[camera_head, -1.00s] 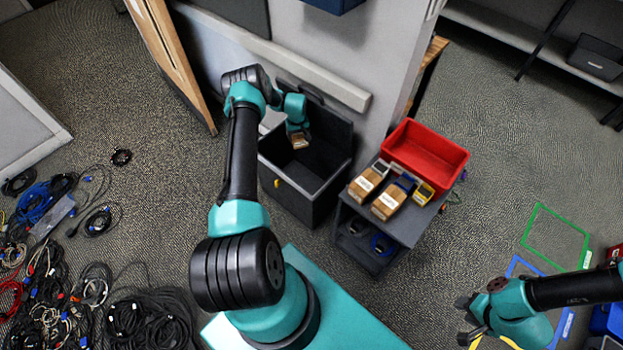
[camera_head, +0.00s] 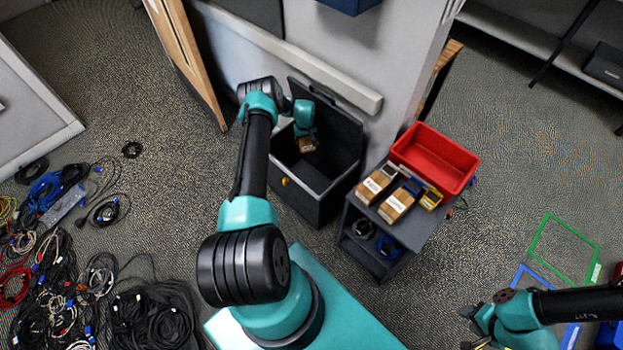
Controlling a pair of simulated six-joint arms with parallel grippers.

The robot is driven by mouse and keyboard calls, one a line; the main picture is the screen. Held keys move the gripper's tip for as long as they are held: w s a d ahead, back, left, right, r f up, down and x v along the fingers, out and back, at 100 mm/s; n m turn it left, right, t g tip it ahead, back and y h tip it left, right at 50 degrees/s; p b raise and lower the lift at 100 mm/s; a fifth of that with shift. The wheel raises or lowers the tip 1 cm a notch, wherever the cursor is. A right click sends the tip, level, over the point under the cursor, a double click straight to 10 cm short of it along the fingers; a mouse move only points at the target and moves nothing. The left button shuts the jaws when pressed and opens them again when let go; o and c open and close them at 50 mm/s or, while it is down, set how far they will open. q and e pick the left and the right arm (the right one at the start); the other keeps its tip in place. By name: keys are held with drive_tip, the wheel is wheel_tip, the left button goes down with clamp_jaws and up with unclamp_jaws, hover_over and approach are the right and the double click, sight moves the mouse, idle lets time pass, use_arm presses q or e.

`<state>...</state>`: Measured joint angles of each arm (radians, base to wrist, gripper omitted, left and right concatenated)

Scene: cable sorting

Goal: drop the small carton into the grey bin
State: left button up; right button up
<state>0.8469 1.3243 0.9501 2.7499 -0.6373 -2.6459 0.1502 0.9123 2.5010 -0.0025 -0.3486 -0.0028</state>
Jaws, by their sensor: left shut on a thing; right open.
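The small brown carton (camera_head: 307,146) is in my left gripper (camera_head: 305,138), which points down over the open grey bin (camera_head: 322,203). The gripper is shut on the carton and hides its upper part. The carton appears within the bin's opening; how high it is above the bin floor I cannot tell. The bin is dark grey with a raised lid at the back and a small yellow mark on its front. My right gripper (camera_head: 474,329) is open and empty at the lower right, over the floor.
A grey cart (camera_head: 420,222) right of the bin bears a red tray (camera_head: 440,160) and several small boxes (camera_head: 397,205). A wall panel stands behind the bin. Tangled cables (camera_head: 60,270) cover the floor at left. Green and blue floor outlines lie at right.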

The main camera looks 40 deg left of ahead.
use_arm(q)
drive_tip(key=shift+f, duration=1.2)
drive_tip(key=o, duration=1)
drive_tip(key=shift+r, duration=0.1)
wheel_tip(320, 180, up, 17)
drive_tip(key=shift+r, duration=0.15)
drive_tip(key=shift+d, duration=0.1)
